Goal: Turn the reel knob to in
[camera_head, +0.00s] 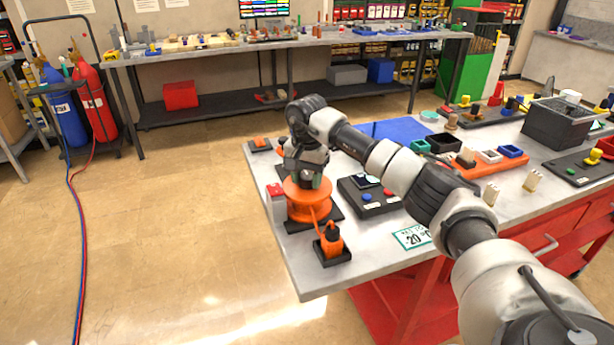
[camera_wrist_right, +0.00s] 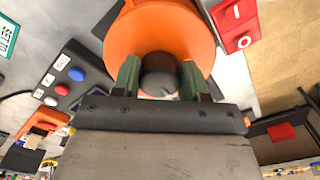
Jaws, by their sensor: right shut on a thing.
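The orange reel (camera_head: 309,203) stands on a black base near the left end of the table in the head view, and it also shows in the right wrist view (camera_wrist_right: 160,35). A dark round knob (camera_wrist_right: 158,76) sits at the reel's centre. My right gripper (camera_wrist_right: 158,80) comes down from above, with its two green-lined fingers on either side of the knob, shut on it. In the head view my right gripper (camera_head: 308,176) hides most of the knob. My left gripper is not in view.
A black box with red and blue buttons (camera_head: 372,196) stands right of the reel. A small orange part on a black base (camera_head: 330,244) is in front, joined by an orange line. A red box (camera_head: 276,198) stands close left.

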